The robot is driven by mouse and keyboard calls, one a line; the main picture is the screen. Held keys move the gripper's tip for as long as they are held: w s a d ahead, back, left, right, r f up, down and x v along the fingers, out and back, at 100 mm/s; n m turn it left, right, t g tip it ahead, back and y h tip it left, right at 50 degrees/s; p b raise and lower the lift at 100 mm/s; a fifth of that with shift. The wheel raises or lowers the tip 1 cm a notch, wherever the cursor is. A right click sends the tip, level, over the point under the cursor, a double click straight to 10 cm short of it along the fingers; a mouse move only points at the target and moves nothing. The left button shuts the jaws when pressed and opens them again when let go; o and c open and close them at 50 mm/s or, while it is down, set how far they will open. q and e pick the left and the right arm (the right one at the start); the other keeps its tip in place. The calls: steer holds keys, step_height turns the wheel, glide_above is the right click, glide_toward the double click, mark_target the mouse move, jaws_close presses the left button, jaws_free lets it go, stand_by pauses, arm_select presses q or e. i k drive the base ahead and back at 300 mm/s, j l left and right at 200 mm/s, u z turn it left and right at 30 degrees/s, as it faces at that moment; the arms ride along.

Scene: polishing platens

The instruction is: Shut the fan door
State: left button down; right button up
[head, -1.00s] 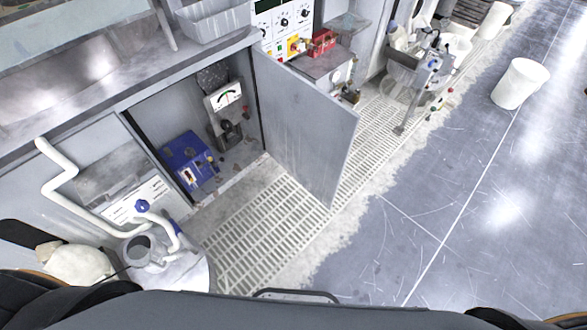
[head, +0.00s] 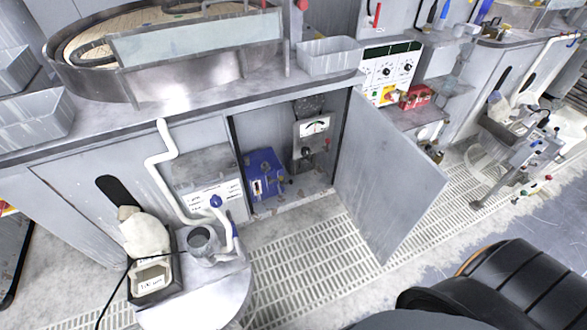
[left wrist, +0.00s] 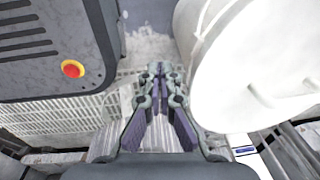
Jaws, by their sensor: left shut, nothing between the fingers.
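The fan door is a plain grey metal panel (head: 385,180) in the head view. It stands open, swung outward from the right side of a cabinet opening under the bench. Inside the opening (head: 325,188) are a blue box (head: 263,174) and a gauge unit (head: 312,140). My left gripper (left wrist: 158,75) shows in the left wrist view, its fingers together with nothing between them. It is apart from the door, which I cannot make out in that view. No gripper shows in the head view.
A white bent pipe (head: 166,175) and a round white-topped stand (head: 205,290) are left of the opening. Slatted grating (head: 310,265) covers the floor before it. The left wrist view shows a white cylinder (left wrist: 245,65) and a grey unit with a red button (left wrist: 72,68) beside the gripper.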

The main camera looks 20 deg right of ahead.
mark_target(386, 185)
steer(key=l+u, duration=0.25)
steer(key=l, duration=0.5)
steer(key=k+l+u, duration=0.25)
steer(key=l, duration=0.45)
steer(key=k+l, duration=0.1)
steer(key=l, duration=0.75)
steer(key=k+l, duration=0.1)
steer(key=l, duration=1.65)
steer(key=k, duration=0.05)
